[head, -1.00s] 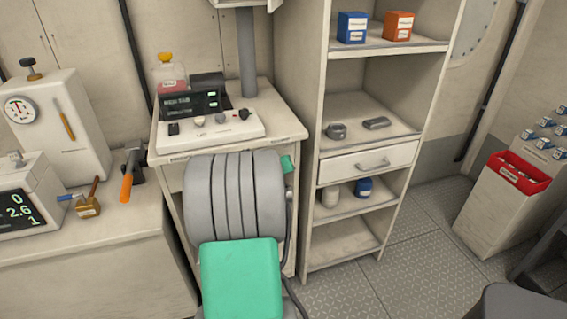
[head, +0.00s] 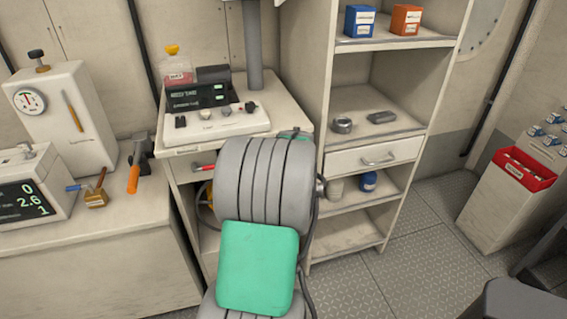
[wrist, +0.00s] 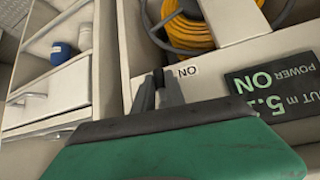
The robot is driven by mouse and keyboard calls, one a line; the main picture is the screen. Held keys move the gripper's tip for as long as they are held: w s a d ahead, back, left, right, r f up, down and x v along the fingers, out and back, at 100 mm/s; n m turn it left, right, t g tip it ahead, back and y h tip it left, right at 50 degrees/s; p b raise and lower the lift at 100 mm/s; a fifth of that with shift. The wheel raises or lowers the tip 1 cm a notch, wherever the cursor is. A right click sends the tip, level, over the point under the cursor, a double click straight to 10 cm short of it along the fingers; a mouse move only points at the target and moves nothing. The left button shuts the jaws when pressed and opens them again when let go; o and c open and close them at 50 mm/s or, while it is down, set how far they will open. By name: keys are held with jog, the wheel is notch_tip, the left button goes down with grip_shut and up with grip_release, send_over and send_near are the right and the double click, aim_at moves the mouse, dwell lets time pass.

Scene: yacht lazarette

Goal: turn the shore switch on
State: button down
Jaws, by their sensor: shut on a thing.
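In the wrist view, my gripper (wrist: 160,92) is shut on a small dark lever (wrist: 158,76), which I take to be the shore switch. The lever is mostly hidden between the fingertips, so its exact position is hard to tell. A white label (wrist: 187,71) reading ON upside down is right beside it. A dark display (wrist: 275,88) on the same pale front shows POWER ON and a 5.1 figure in green, also upside down. In the head view, my grey and green arm hides the gripper and the switch.
A coiled yellow cable (wrist: 185,30) is in the cabinet close to the gripper. A red-handled item (head: 203,168) is on the cabinet front left of my arm. A shelf unit (head: 372,100) with a drawer stands close on the right.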

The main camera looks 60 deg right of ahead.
jog(key=c, duration=1.4)
grip_release()
jog(key=v, duration=0.7)
jog(key=shift+s+a+r, duration=0.1)
jog(key=shift+a+r, duration=0.15)
jog(key=shift+r, duration=0.05)
